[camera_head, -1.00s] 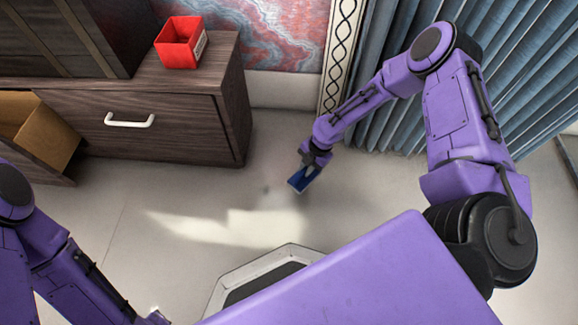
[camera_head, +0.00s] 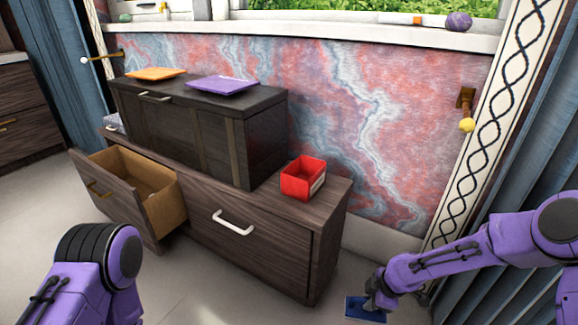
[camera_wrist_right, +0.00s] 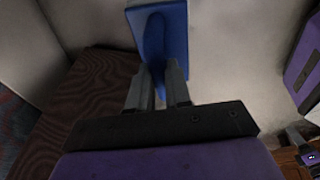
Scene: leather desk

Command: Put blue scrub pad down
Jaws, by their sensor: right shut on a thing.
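The blue scrub pad (camera_head: 362,309) is at the bottom right of the head view, low beside the right end of the cabinet. My right gripper (camera_head: 376,299) is shut on it. In the right wrist view the blue scrub pad (camera_wrist_right: 160,30) sits between the fingertips of my right gripper (camera_wrist_right: 158,78), its flat pale-edged base pointing away. Whether the pad touches any surface cannot be told. My left arm comes in at the lower left of the head view, but its gripper is out of view.
A dark wood cabinet (camera_head: 265,255) has an open drawer (camera_head: 165,208) on its left. On it stand a red bin (camera_head: 303,178) and a dark chest with an orange tray (camera_head: 156,74) and a purple tray (camera_head: 222,85). A window sill runs behind. Pale floor is clear in front.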

